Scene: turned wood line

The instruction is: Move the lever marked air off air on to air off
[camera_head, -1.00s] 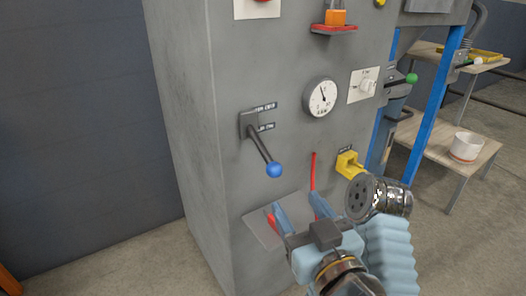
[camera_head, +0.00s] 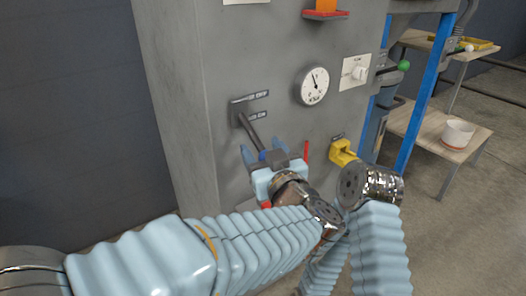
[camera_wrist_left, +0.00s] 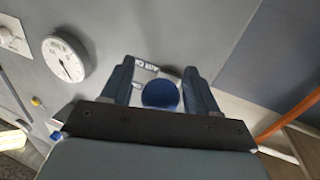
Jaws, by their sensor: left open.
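The lever (camera_head: 251,131) is a dark rod on a grey bracket on the grey cabinet, slanting down and right from its pivot. My left gripper (camera_head: 264,150) is open at the lever's end, a finger on each side of the knob; contact cannot be told. My right gripper is not seen.
A round gauge (camera_head: 313,86), a dial switch (camera_head: 359,73) and a yellow fitting (camera_head: 343,152) are on the cabinet to the right. A red rod (camera_head: 306,151) stands close to the left gripper. A blue post (camera_head: 425,95) and a wooden shelf stand further right.

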